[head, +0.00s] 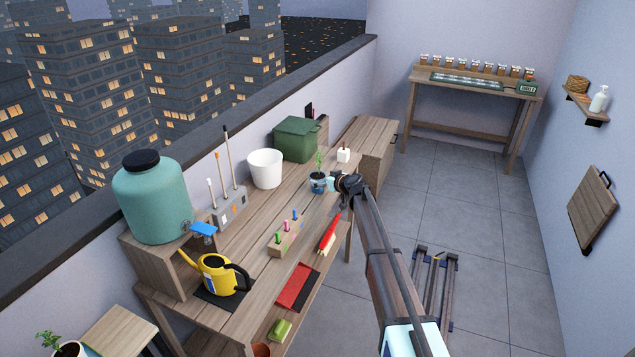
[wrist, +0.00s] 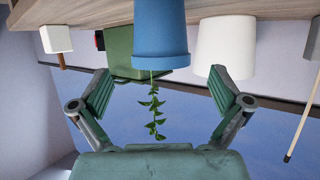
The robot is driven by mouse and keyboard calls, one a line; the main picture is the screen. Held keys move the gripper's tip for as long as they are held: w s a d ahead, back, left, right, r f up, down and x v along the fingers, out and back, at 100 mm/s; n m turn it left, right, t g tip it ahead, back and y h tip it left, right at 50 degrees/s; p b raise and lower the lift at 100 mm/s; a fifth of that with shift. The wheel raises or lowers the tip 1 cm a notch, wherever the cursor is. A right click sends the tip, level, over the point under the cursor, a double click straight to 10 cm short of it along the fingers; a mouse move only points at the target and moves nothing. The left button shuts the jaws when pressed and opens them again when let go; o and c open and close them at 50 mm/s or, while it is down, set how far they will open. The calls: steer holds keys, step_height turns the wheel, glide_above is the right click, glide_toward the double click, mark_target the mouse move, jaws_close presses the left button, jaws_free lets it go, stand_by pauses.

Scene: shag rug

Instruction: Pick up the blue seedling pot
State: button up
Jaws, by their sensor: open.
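The blue seedling pot (head: 317,187) stands on the wooden bench, with a green seedling growing up from it. In the wrist view, which is upside down, the blue pot (wrist: 161,28) is ahead of my gripper (wrist: 161,76), and the leafy stem hangs between the fingers in the picture. My gripper (head: 334,184) is open and empty, with one green finger on each side of the pot's line. In the head view it is right beside the pot, on its right. Whether a finger touches the pot cannot be told.
A white pot (head: 265,168), a green bin (head: 297,139) and a white block (head: 343,155) stand near the blue pot. A wooden peg block (head: 281,244), a red tool (head: 330,232) and a yellow watering can (head: 219,275) are nearer the front. A low wall (head: 250,122) edges the bench.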

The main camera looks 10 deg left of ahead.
mark_target(319, 177)
steer(key=p+x, duration=0.2)
steer(key=x, duration=0.2)
steer(key=shift+w+a+p, duration=0.15)
steer(key=shift+w+p, duration=0.05)
steer(key=shift+p, duration=0.1)
steer(key=shift+w+a+f, duration=0.15)
steer(key=shift+f, duration=0.1)
steer(key=c, duration=1.3)
